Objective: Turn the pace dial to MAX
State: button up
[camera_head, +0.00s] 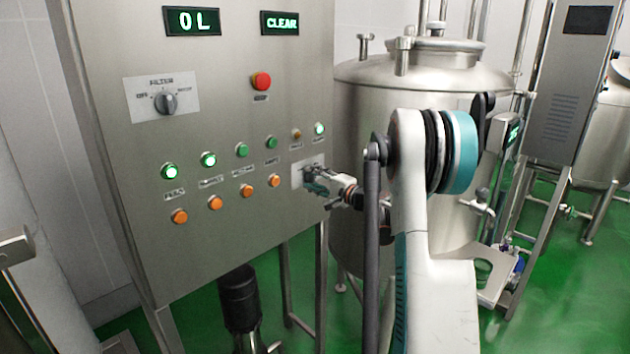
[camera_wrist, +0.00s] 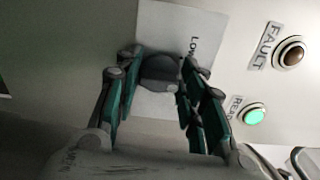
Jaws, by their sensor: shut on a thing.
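My gripper (camera_head: 316,184) is at the lower right of the steel control panel, in front of a pale label plate (camera_head: 299,176). In the wrist view, my gripper (camera_wrist: 158,85) has its two teal-and-grey fingers on either side of a dark round dial (camera_wrist: 160,70), shut on it. The plate (camera_wrist: 168,30) shows behind the dial, with the lettering "LOW" at its upper right. The rest of its lettering is hidden by the fingers, and I cannot tell where the dial points. In the head view the dial is hidden by my gripper.
The panel (camera_head: 215,90) also bears a filter knob (camera_head: 165,102), a red stop button (camera_head: 261,82), several green and orange buttons, and displays reading "0 L" (camera_head: 193,21) and "CLEAR" (camera_head: 280,23). A steel tank (camera_head: 350,110) stands behind my arm. In the wrist view, fault (camera_wrist: 291,53) and ready (camera_wrist: 254,116) lamps are close on the right.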

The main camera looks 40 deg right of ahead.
jog(key=m, duration=0.4)
jog(key=shift+w+r+m, duration=0.1)
jog(key=shift+r+m, duration=0.1)
jog(key=shift+m, duration=0.1)
jog(key=shift+d+m, duration=0.1)
jog(key=shift+m, duration=1.5)
jog(key=shift+r+m, duration=0.1)
jog(key=shift+m, duration=0.2)
jog(key=o, duration=1)
jog(key=shift+w, duration=0.1)
jog(key=shift+s, duration=0.2)
jog(key=s, duration=0.7)
jog(key=s+d, duration=0.1)
jog(key=s, duration=0.3)
jog(key=shift+s, duration=0.35)
jog(key=shift+a, duration=0.1)
